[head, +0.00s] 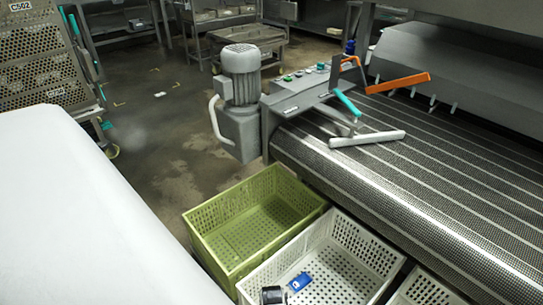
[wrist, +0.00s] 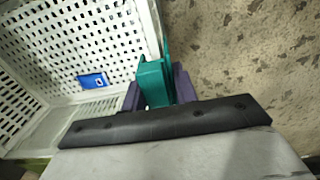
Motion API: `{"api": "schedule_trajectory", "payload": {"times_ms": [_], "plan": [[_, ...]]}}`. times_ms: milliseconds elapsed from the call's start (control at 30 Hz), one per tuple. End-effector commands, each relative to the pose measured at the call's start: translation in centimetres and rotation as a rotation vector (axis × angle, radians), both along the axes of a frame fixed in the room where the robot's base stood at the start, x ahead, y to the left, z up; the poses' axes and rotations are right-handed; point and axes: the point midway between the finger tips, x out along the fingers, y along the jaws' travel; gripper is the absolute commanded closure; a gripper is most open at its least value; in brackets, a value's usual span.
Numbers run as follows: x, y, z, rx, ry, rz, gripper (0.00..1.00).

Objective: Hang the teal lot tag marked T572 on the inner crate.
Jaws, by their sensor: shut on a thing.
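My gripper (wrist: 157,88) shows in the wrist view, its dark purple fingers shut on a teal tag (wrist: 153,80). The tag's marking is not readable. A thin teal part of it rises beside the right-hand wall edge of a white crate; I cannot tell whether it touches or straddles that wall. This white crate (head: 349,222) stands in the middle of the crate row in the head view, and its perforated wall fills the left of the wrist view (wrist: 75,30). The gripper and teal tag are not clearly seen in the head view.
A blue tag (head: 299,282) lies inside the white crate, near a dark object (head: 272,295) I cannot identify. A green crate (head: 196,243) adjoins on the left, and another white crate (head: 428,290) on the right. A conveyor (head: 420,190) runs behind them. Floor (head: 150,140) beyond is open.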

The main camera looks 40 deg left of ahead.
Motion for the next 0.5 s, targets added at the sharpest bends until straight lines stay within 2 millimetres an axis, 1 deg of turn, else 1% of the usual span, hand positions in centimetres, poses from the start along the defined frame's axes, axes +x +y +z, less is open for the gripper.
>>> {"api": "schedule_trajectory", "payload": {"times_ms": [500], "plan": [[-0.01, -0.01, -1.12, -0.001, 0.000, 0.000, 0.93]]}}
